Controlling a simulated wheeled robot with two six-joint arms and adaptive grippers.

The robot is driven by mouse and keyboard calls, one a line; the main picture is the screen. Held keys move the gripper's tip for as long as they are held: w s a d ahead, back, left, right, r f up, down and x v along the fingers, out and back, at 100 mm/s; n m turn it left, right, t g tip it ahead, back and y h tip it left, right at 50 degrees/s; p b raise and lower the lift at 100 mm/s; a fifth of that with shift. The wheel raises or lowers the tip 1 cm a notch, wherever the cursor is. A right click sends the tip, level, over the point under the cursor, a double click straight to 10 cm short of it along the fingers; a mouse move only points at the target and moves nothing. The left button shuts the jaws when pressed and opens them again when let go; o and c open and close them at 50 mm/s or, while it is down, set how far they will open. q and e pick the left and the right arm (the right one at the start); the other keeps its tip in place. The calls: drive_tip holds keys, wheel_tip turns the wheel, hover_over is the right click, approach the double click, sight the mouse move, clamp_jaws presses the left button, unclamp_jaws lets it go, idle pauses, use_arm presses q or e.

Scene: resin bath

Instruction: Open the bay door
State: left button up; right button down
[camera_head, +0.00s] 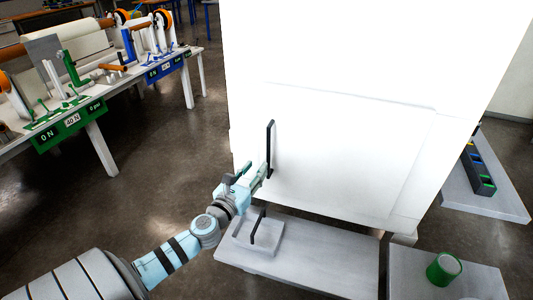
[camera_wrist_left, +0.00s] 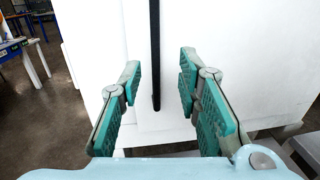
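The bay door (camera_head: 340,150) is a white panel on the front of a tall white cabinet and looks shut. Its black upright bar handle (camera_head: 270,150) is near the door's left edge. My left gripper (camera_head: 256,174) is at the lower part of this handle. In the left wrist view my left gripper (camera_wrist_left: 160,72) is open, with green-padded fingers. The handle (camera_wrist_left: 155,50) shows between the two fingers in that picture, nearer the left one, with gaps on both sides. Whether it lies within their depth is unclear. My right gripper is out of view.
A low grey platform (camera_head: 320,262) below the door carries a small tray (camera_head: 258,240) with a black handle. A green cup (camera_head: 443,268) stands on a grey block at lower right. A bench (camera_head: 100,140) with spools stands at left. Open floor lies between.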

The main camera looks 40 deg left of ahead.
sight(269, 151)
use_arm(q)
drive_tip(key=x, duration=0.8)
drive_tip(key=shift+w, duration=0.15)
drive_tip(key=shift+c, duration=0.2)
drive_tip(key=shift+f, duration=0.1)
drive_tip(key=c, duration=0.7)
drive_tip(key=shift+a, duration=0.15)
